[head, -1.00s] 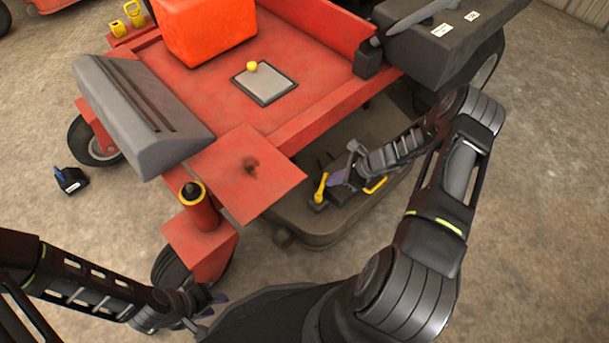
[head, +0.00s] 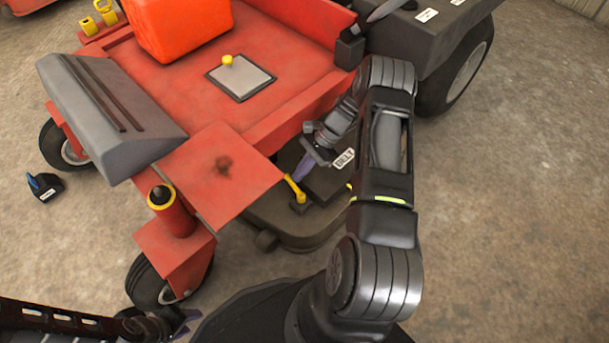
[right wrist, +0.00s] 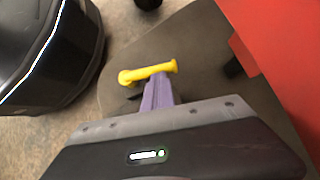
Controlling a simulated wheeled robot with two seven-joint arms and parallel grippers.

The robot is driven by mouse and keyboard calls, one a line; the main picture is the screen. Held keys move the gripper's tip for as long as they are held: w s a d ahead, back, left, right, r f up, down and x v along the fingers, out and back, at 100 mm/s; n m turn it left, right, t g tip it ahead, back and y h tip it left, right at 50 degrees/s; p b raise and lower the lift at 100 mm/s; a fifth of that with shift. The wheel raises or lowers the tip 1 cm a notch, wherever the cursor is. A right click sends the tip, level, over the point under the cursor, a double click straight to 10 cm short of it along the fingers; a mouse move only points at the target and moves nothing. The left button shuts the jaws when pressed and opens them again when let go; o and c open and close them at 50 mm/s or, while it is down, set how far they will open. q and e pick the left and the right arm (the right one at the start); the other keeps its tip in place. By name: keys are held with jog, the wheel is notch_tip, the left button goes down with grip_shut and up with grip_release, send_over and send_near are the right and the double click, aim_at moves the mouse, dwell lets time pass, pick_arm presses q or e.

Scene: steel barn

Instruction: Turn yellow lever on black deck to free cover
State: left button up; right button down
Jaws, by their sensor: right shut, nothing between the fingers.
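The yellow lever (head: 295,190) stands on a small block on the dark deck (head: 270,216), below the red mower body. Its free end points up and left in the head view. The black cover (head: 327,184) with a "BELT" label lies just right of it. My right gripper (head: 301,172) is shut and empty, its purple fingers right beside the lever. In the right wrist view the fingertips (right wrist: 158,80) meet or nearly meet the lever (right wrist: 148,73); touch is unclear. My left gripper (head: 182,322) is low at the left, mostly hidden, its jaws unclear.
A red plate (head: 222,172) overhangs the deck just left of the lever. A red post with a yellow ring (head: 160,197) stands further left. The grey wedge-shaped footrest (head: 110,105) is beyond. Bare floor (head: 510,210) is free on the right.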

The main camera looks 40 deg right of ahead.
pick_arm(q)
jog(key=shift+f, duration=0.2)
pick_arm(e)
jog(key=shift+w+a, duration=0.35)
jog(key=shift+a, duration=0.25)
